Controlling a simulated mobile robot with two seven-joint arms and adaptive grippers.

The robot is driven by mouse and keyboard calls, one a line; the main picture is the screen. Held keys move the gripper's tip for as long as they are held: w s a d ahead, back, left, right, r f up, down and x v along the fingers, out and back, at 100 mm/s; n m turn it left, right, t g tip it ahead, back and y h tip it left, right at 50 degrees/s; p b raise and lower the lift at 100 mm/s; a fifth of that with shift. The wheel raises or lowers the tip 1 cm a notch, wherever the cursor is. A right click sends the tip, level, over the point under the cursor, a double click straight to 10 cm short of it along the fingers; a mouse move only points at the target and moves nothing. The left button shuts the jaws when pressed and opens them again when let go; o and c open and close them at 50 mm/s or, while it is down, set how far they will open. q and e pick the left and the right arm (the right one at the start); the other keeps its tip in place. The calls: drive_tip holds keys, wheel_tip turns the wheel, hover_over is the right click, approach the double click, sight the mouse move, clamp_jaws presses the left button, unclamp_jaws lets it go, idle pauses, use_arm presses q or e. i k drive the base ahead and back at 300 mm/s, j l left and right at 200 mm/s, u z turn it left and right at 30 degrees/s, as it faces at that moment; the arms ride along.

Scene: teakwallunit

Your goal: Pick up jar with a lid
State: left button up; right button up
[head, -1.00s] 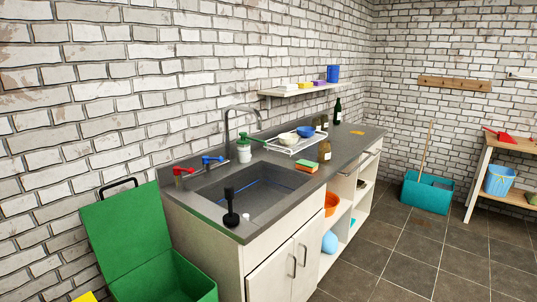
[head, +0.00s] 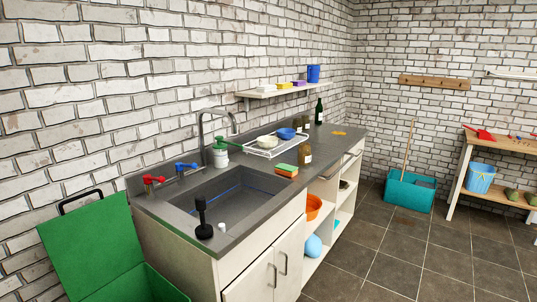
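A brown jar (head: 305,154) with a pale label stands upright near the front edge of the grey counter (head: 325,146), right of the sponges. Two more small brown jars stand behind the dish rack, one at the left (head: 298,125) and one at the right (head: 307,121). They are partly hidden and too small for me to make out their lids clearly. Neither of my grippers is in view.
A sink (head: 235,195), a dish rack (head: 270,146) with bowls, sponges (head: 286,170) and a green bottle (head: 319,112) are on the counter. A green box (head: 95,245) stands at left.

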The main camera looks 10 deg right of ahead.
sight(304, 149)
drive_tip(key=i+l+u, duration=0.15)
drive_tip(key=l, duration=0.15)
drive_tip(key=i+l+u, duration=0.15)
drive_tip(key=l, duration=0.15)
drive_tip(key=l+u, duration=0.15)
drive_tip(key=l, duration=0.15)
drive_tip(key=i+l, duration=0.1)
drive_tip(key=l, duration=0.25)
drive_tip(key=i+l+u, duration=0.15)
drive_tip(key=l, duration=0.5)
drive_tip(key=i+l, duration=0.1)
drive_tip(key=l, duration=0.4)
drive_tip(key=i+l+u, duration=0.1)
drive_tip(key=l, duration=0.4)
drive_tip(key=i+l, duration=0.1)
drive_tip(key=l, duration=0.4)
drive_tip(key=i+l, duration=0.1)
drive_tip(key=l, duration=0.4)
drive_tip(key=j+u, duration=0.05)
